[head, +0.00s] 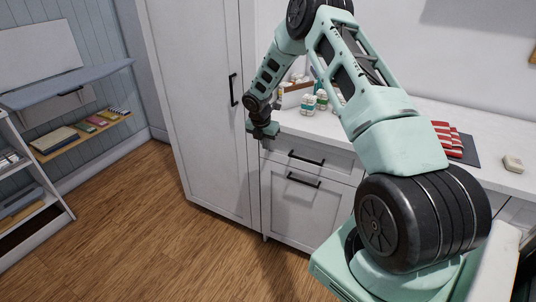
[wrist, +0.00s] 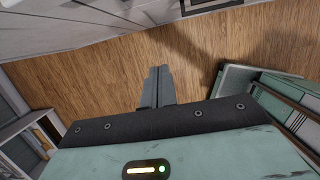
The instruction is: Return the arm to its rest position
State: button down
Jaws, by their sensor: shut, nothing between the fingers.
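My gripper (head: 262,134) is at the end of my bent arm in the head view. It hangs in front of the counter's edge, between the tall white cabinet (head: 195,90) and the counter. In the wrist view my gripper (wrist: 157,72) has its two grey fingers together with nothing between them. They point out over the wooden floor (wrist: 110,80). My arm folds up from the shoulder at the lower right and comes down again to the left.
White drawers (head: 305,190) with black handles stand below the counter (head: 330,128). Small bottles (head: 308,103), a red-striped cloth (head: 455,140) and a small beige block (head: 513,163) are on it. Shelves (head: 80,135) stand at the left. The wooden floor between is clear.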

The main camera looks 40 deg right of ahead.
jog(key=shift+v, duration=1.35)
